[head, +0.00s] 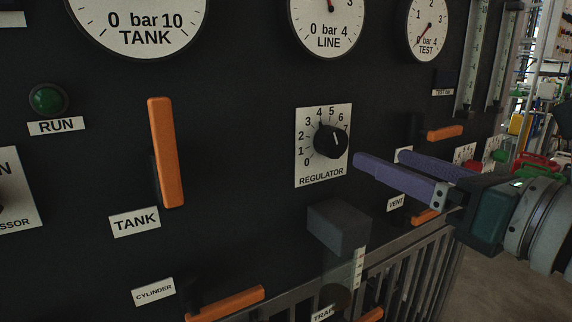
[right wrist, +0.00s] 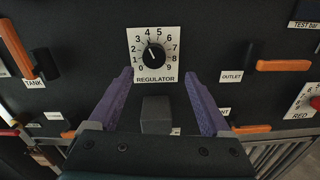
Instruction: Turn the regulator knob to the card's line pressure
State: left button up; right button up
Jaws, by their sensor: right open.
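The black regulator knob (head: 331,140) sits on a white plate (head: 310,171) numbered around it and labelled REGULATOR. Its pointer looks near the 4, though the exact reading is hard to tell. The knob (right wrist: 153,54) also shows in the right wrist view, ahead of and between the fingers. My right gripper (head: 378,156) is open and empty, to the right of the knob and apart from it. The LINE gauge (head: 327,27) is cut off at the top, its red needle pointing about straight up. No pressure card is recognisable. My left gripper is not in view.
A grey block (head: 338,226) juts out below the regulator. An orange TANK lever (head: 166,153) stands upright to the left. Orange levers (head: 444,133) and a metal railing (head: 405,265) lie right and below. The panel around the plate is mostly clear.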

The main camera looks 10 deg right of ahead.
aim_at(337, 144)
jog(key=shift+n, duration=0.8)
jog(key=shift+a+x, duration=0.15)
jog(key=shift+x, duration=1.4)
jog(key=shift+a+x, duration=0.2)
jog(key=shift+x, duration=1.35)
jog(key=shift+a+x, duration=0.15)
jog(key=shift+x, duration=1.35)
jog(key=shift+s, duration=0.2)
grip_shut()
